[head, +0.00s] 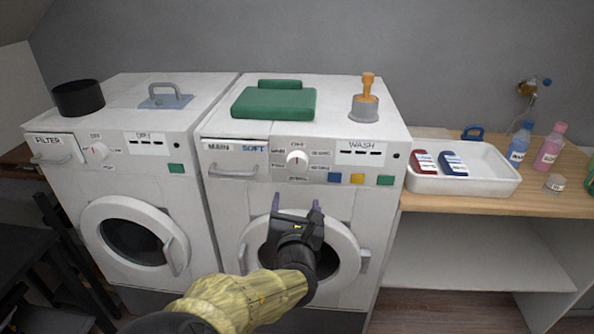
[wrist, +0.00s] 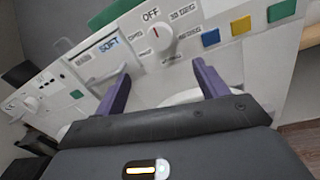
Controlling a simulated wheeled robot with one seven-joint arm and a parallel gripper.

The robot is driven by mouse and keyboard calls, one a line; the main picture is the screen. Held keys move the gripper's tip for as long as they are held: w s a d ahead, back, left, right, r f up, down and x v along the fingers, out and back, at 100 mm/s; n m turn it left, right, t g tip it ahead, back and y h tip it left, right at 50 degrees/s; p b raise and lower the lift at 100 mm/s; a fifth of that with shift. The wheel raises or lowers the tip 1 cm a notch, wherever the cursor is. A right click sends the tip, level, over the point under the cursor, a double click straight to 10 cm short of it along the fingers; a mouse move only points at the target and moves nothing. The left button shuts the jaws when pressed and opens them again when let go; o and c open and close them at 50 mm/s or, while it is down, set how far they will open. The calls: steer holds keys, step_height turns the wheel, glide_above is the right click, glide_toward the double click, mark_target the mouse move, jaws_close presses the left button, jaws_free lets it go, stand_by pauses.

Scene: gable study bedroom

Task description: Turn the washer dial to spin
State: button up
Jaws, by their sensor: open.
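The washer (head: 300,195) is the white machine on the right, labelled WASH. Its round white dial (head: 297,158) is at the middle of the panel, with OFF printed above it and small labels around it that are hard to read. The dial also shows in the wrist view (wrist: 163,38), with a small red mark on its left part; the exact setting is unclear. My gripper (head: 296,203) is open, its purple fingers in front of the washer door, below the dial and apart from it. In the wrist view the gripper (wrist: 162,76) points up at the dial, nothing between the fingers.
A drawer handle (head: 233,171) sticks out left of the dial; blue, yellow and green squares (head: 357,179) lie to its right. The dryer-like machine (head: 140,165) at left has its own dial (head: 97,151). A white tray (head: 465,182) stands on the wooden counter at right.

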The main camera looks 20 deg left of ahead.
mark_target(297, 166)
steer(key=x, duration=1.4)
steer(key=shift+w+a+p, duration=0.15)
steer(key=shift+w+p, duration=0.1)
steer(key=shift+p, duration=0.15)
steer(key=shift+c, duration=0.2)
steer(key=c, duration=0.9)
